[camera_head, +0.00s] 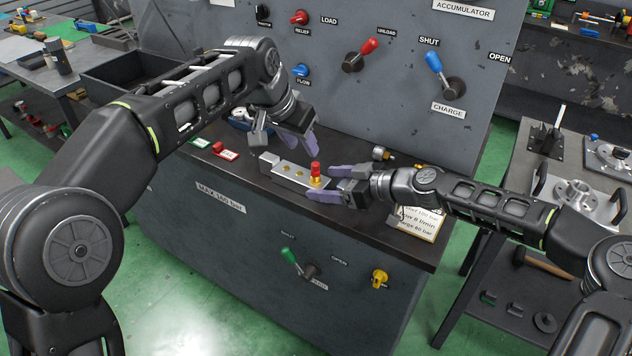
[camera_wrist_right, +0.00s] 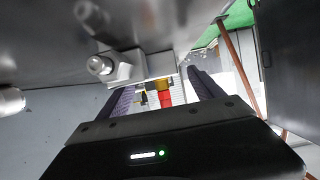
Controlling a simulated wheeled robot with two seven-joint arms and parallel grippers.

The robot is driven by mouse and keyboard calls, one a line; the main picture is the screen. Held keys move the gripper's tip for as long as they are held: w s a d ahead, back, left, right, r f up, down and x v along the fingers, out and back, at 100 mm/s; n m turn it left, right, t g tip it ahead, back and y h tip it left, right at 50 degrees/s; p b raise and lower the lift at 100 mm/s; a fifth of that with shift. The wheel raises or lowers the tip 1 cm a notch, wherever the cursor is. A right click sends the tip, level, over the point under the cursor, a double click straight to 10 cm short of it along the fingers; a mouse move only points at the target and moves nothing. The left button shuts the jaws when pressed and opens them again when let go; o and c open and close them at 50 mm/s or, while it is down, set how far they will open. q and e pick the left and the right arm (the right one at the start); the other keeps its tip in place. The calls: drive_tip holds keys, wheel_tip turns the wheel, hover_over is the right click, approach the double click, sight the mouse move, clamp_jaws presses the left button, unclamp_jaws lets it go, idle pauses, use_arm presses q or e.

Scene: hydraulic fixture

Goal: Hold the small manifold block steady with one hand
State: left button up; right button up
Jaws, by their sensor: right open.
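The small manifold block (camera_head: 289,173) is a grey metal bar with brass ports, lying on the dark bench ledge. A red-capped brass fitting (camera_head: 316,173) stands upright at its right end; it also shows in the right wrist view (camera_wrist_right: 164,91). My left gripper (camera_head: 299,146), with purple fingers, is at the back side of the block; whether its fingers touch or grip it is hidden. My right gripper (camera_head: 326,183) is open at the block's right end. Its fingers lie on either side of the fitting in the wrist view, with no clear contact.
The panel with the red unload lever (camera_head: 369,46) and blue shut lever (camera_head: 433,62) rises behind the ledge. A small brass-ended part (camera_head: 383,154) lies right of the block. A paper card (camera_head: 420,222) is under my right forearm. Red and green tags (camera_head: 225,152) lie left.

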sight(320, 182)
drive_tip(key=shift+x, duration=2.05)
drive_tip(key=shift+c, duration=0.3)
clamp_jaws()
use_arm(q)
drive_tip(key=shift+s+d+r, duration=0.1)
drive_tip(key=shift+d, duration=0.2)
drive_tip(key=shift+c, duration=0.3)
drive_tip(key=n+y, duration=0.1)
drive_tip(key=n, duration=0.1)
drive_tip(key=d+f+n+t+y, duration=0.1)
drive_tip(key=n, duration=0.1)
drive_tip(key=d+n, duration=0.1)
drive_tip(key=n, duration=0.1)
drive_tip(key=shift+s+d+f+y, duration=0.1)
drive_tip(key=shift+s+f+y, duration=0.1)
drive_tip(key=shift+f+y, duration=0.15)
